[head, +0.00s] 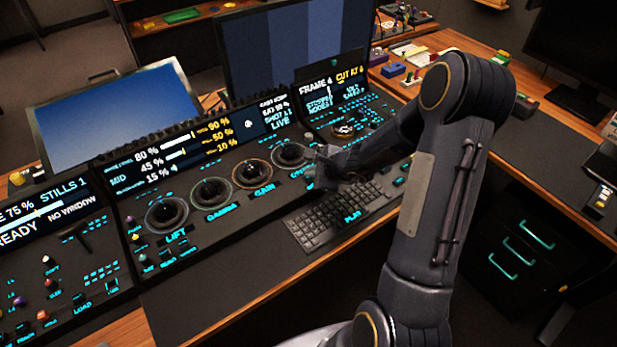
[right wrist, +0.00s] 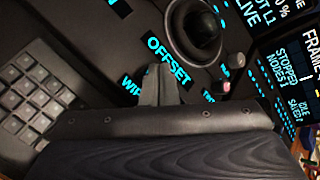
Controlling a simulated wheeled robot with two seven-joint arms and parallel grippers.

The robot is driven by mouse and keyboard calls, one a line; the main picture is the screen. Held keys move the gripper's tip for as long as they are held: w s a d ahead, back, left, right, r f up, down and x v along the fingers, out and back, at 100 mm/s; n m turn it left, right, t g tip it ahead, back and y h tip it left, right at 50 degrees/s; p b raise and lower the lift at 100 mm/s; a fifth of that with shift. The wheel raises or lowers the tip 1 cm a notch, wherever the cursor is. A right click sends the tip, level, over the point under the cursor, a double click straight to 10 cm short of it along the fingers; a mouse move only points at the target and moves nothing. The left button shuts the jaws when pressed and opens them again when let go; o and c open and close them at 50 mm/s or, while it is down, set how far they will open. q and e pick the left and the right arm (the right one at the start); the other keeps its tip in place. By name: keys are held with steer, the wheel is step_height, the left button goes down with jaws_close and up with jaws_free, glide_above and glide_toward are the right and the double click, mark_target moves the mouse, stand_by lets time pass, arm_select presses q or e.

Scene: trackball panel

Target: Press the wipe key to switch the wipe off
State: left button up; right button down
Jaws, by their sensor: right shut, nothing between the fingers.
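The wipe key's label (right wrist: 131,88) shows only its first letters in the right wrist view, and the rest is behind my right gripper. The key itself cannot be made out apart from the fingers. My right gripper (right wrist: 154,76) is shut and empty, with its fingertips just below the OFFSET label (right wrist: 169,58). I cannot tell whether the tips touch the panel. In the head view, my right gripper (head: 322,165) is over the panel, right of the last trackball (head: 290,154), and hides the wipe key. My left gripper is not in view.
The control panel (head: 160,190) has several trackballs in a row and lit displays above them. A black keyboard (head: 330,218) lies in front of my right gripper. A small pinkish knob (right wrist: 224,86) stands beside the fingers in the right wrist view.

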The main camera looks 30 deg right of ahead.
steer(key=shift+f+b, duration=0.4)
steer(key=shift+b, duration=0.05)
stand_by(0.3)
steer(key=shift+r, duration=0.1)
steer(key=shift+r+p, duration=0.7)
steer(key=shift+r, duration=0.15)
step_height(320, 180, up, 5)
steer(key=p, duration=0.4)
stand_by(0.8)
